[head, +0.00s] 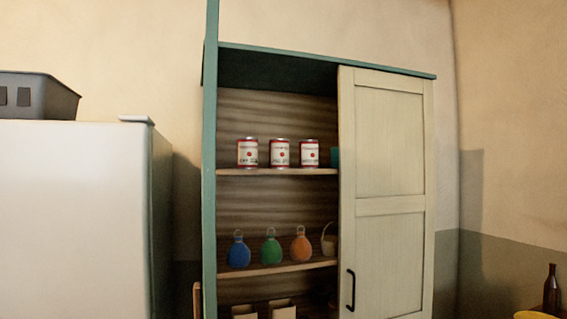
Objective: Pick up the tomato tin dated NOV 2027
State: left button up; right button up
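Three tomato tins stand upright in a row on the upper shelf (300,171) of the cupboard: a left tin (247,153), a middle tin (280,153) and a right tin (309,154). Each has a red and white label with dark writing low on it. The writing is too small and blurred to read, so I cannot tell which tin is dated NOV 2027. Neither of my grippers is in view.
A cream door (389,160) with a black handle covers the cupboard's right side, partly hiding a teal item (335,157). Blue (238,252), green (271,250) and orange (301,247) rounded items stand on the lower shelf. A white fridge (75,215) stands left, a bottle (551,290) at far right.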

aim_at(308, 150)
jog(key=l+u, duration=0.45)
jog(key=l, duration=1.1)
jog(key=i+l+u, duration=0.35)
jog(key=i+l, duration=0.4)
jog(key=i+l+u, duration=0.1)
jog(key=i+l, duration=0.25)
jog(key=i, duration=0.15)
jog(key=k+j+z, duration=0.1)
jog(key=j, duration=0.25)
jog(key=k+j+z, duration=0.1)
jog(key=j, duration=0.25)
jog(key=k+j+z, duration=0.1)
jog(key=j, duration=0.25)
jog(key=k+j+z, duration=0.15)
jog(key=k+j, duration=0.1)
jog(key=j, duration=0.05)
